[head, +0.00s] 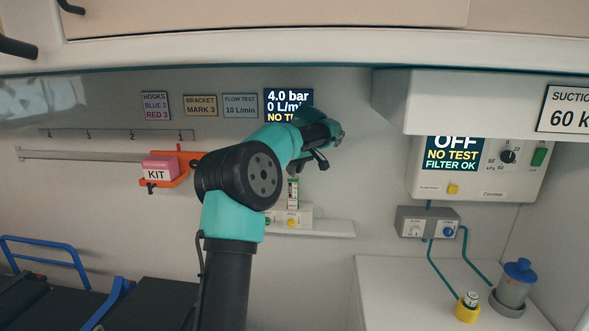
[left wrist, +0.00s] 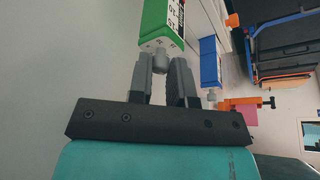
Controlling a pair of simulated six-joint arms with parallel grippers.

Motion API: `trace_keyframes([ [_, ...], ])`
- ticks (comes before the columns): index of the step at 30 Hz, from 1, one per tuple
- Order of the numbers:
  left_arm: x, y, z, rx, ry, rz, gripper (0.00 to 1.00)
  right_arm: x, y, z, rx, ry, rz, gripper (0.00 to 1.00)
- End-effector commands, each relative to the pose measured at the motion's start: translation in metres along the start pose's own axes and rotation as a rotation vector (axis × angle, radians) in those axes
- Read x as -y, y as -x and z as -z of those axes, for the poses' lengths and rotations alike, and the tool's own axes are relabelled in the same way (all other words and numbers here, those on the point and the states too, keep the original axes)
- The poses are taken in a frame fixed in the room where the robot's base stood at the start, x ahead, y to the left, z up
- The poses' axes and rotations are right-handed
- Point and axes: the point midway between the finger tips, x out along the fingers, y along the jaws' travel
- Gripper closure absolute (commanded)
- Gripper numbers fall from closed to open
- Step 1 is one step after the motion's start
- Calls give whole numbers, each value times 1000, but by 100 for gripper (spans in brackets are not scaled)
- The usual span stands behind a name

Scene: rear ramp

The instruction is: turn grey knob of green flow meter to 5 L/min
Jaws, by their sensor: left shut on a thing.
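The green flow meter (left wrist: 160,22) is close up at the top of the left wrist view, with a white scale on its side. Its grey knob (left wrist: 160,62) lies between the fingertips of my left gripper (left wrist: 163,70), which is shut on it. In the head view my left gripper (head: 318,160) is at the back wall, and part of a flow meter (head: 293,193) shows just below my arm; the knob is hidden there. The wall display (head: 287,105) reads 4.0 bar and 0 L/min; its bottom line is partly covered by my arm. My right gripper is out of view.
A blue flow meter (left wrist: 209,62) stands beside the green one. A small shelf (head: 325,228) lies below. An orange bracket (head: 178,180) with a pink KIT box (head: 160,168) is left of my arm. A suction unit (head: 480,165) hangs at right. A sign (head: 240,105) reads FLOW TEST 10 L/min.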

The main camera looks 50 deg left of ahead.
Motion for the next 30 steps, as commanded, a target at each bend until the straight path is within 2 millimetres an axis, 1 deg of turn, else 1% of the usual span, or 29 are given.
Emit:
trace_keyframes([
  [5, 1, 0, 0, 0, -73, -31, 100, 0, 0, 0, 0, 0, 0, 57],
  [11, 3, 0, 1, 0, -205, -86, 100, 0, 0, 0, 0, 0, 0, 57],
  [30, 5, -1, 3, -2, -739, -309, 100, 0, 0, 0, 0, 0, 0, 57],
])
